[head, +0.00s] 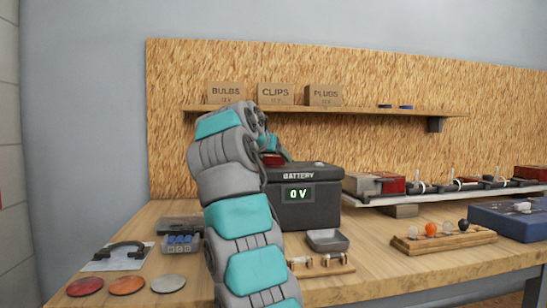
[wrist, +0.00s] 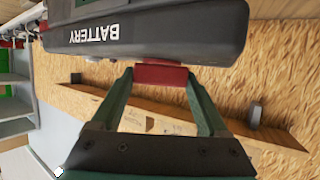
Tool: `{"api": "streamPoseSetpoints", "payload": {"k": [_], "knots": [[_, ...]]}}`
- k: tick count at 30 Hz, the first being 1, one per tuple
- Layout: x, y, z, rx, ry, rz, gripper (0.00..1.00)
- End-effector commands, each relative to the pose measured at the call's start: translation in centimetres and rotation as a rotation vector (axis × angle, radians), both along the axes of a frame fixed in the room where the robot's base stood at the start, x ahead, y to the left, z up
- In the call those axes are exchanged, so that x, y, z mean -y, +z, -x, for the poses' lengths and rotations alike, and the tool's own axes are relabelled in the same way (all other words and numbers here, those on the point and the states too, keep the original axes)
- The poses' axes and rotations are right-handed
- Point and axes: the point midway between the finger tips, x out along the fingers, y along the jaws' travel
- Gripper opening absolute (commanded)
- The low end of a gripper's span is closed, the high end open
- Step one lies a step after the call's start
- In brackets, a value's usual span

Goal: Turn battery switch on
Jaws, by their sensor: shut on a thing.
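The black battery box (head: 308,207) stands on the workbench, and its display reads 0 V. It also shows upside down at the top of the wrist view (wrist: 150,35). The red battery switch (head: 272,159) is on top of the box at its left side, partly hidden by my arm. In the wrist view the red switch (wrist: 160,75) lies between the fingertips. My gripper (wrist: 160,78) is shut on it, one finger on each side. In the head view my arm hides most of the gripper.
A shelf (head: 350,111) with boxes of bulbs, clips and plugs runs behind the battery. A grey tray (head: 328,240) and a wooden fuse holder (head: 320,266) sit in front. Coloured discs (head: 127,286) lie front left.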

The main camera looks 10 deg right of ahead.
Motion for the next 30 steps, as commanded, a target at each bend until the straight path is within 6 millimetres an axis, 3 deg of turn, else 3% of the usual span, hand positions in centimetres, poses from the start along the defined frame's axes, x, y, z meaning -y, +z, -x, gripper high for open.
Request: {"api": "streamPoseSetpoints", "payload": {"k": [3,4,9,20,30], "knots": [[0.0,0.1,0.0,0.002,0.001,0.001,0.22],[0.0,0.1,0.0,0.002,0.001,0.001,0.79],[0.0,0.0,0.0,0.001,0.001,0.0,0.98],[-0.2,0.1,0.3,0.001,0.001,0.0,1.0],[-2.1,1.7,3.7,0.002,0.001,-0.001,1.0]]}}
